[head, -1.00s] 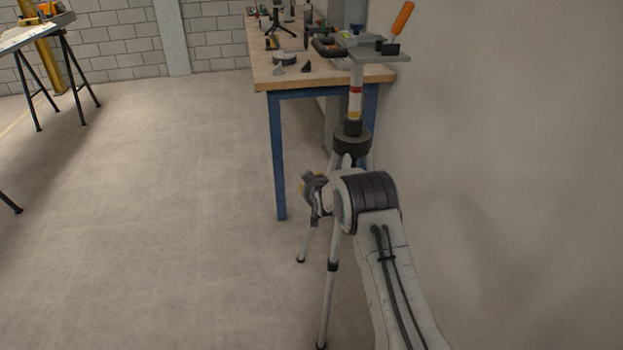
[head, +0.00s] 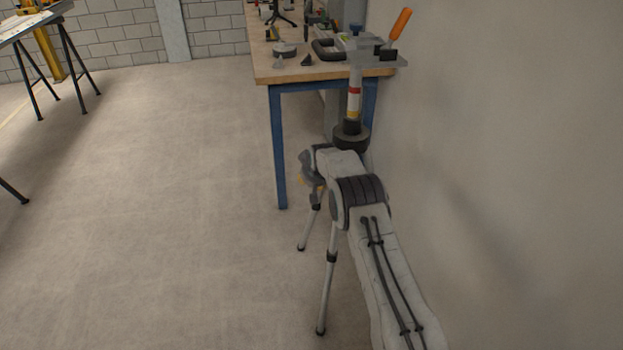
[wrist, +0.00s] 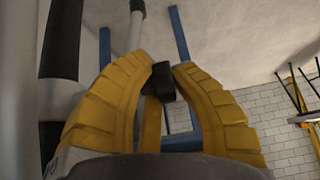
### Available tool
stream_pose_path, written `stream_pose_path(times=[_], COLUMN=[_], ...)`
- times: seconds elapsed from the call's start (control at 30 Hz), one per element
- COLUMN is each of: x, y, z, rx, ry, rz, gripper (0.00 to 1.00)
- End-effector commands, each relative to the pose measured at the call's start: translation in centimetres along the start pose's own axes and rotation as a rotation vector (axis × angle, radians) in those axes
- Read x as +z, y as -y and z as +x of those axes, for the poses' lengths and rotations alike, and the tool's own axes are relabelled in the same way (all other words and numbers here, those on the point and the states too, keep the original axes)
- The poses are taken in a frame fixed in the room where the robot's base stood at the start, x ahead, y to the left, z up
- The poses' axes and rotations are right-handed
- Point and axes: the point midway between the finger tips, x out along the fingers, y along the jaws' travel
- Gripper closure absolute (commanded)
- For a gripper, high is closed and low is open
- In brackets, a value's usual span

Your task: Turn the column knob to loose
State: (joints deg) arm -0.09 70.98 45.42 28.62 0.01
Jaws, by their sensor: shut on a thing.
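The tripod's black column knob (wrist: 163,82) sits between the tips of my yellow gripper fingers (wrist: 162,75) in the wrist view. My gripper is shut on it. In the head view my gripper (head: 308,182) is small, beside the tripod below its collar, and my own arm hides much of it; the knob cannot be made out there. The tripod column (head: 354,92) has red and yellow bands and stands upright above a black collar (head: 351,137). The knob's loose or tight setting cannot be read.
The tripod's top plate (head: 392,59) carries an orange handle (head: 400,23). A workbench (head: 275,74) with blue legs stands behind, tools on top. A wall (head: 500,150) runs close on the right.

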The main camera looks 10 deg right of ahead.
Motion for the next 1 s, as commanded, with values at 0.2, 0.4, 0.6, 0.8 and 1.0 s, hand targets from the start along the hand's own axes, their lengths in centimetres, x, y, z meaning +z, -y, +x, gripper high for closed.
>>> stream_pose_path(times=[0.2,0.4,0.6,0.8,1.0], x=[-0.19,-0.15,-0.14,-0.07,-0.02], y=[-0.55,-0.55,-0.56,-0.37,-0.23], z=[-0.1,-0.09,-0.1,-0.08,-0.06], rx=[0.004,0.004,0.004,0.003,0.002], ry=[0.008,0.01,0.01,0.012,0.013], rz=[0.006,0.006,0.006,0.004,0.003], gripper=[1.0,1.0,0.74,0.56,0.47])
